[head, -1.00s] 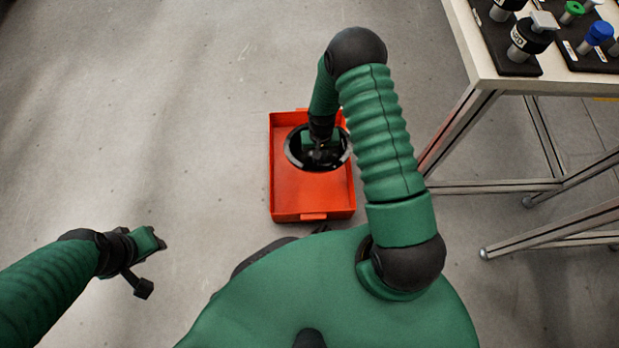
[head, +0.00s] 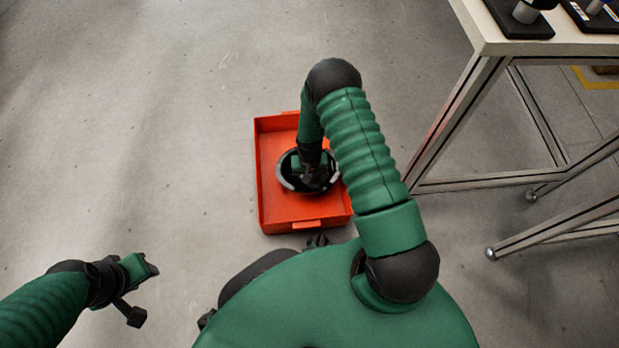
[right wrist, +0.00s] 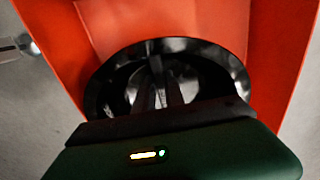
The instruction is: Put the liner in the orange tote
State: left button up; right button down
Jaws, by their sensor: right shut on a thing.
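The orange tote (head: 290,213) stands on the floor in front of me, open at the top. The liner (head: 288,182) is a dark, glossy round shell, seen over the tote's inside. My right gripper (head: 311,178) is shut on the liner; whether the liner touches the tote floor I cannot tell. In the right wrist view the fingers (right wrist: 158,90) reach into the liner (right wrist: 100,88), with the tote's orange wall (right wrist: 285,60) around it. My left gripper (head: 145,290) hangs over bare floor at the lower left, away from the tote; its fingers are too small to judge.
A white-topped table (head: 500,45) with metal legs stands at the upper right, with dark trays (head: 520,22) on it. Its lower frame reaches toward the tote's right side. The floor left of the tote is clear.

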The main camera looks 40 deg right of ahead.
jog(key=c, duration=1.4)
grip_release()
jog(key=shift+f, duration=0.1)
jog(key=a+r+n+t+p, duration=0.15)
jog(key=r+p, duration=0.25)
jog(key=r, duration=0.8)
jog(key=a+r+n+g+p, duration=0.1)
jog(key=a+r+p, duration=0.2)
jog(key=r, duration=0.9)
jog(key=s+a+r+n+t, duration=0.1)
jog(key=s+a+r, duration=0.2)
jog(key=r, duration=0.3)
jog(key=s+a+r+n+t, duration=0.1)
jog(key=s+a+r+n, duration=0.1)
jog(key=s+r, duration=0.4)
jog(key=shift+s+a+r, duration=0.2)
jog(key=shift+a+r, duration=0.5)
jog(key=shift+a, duration=0.1)
jog(key=shift+n, duration=0.25)
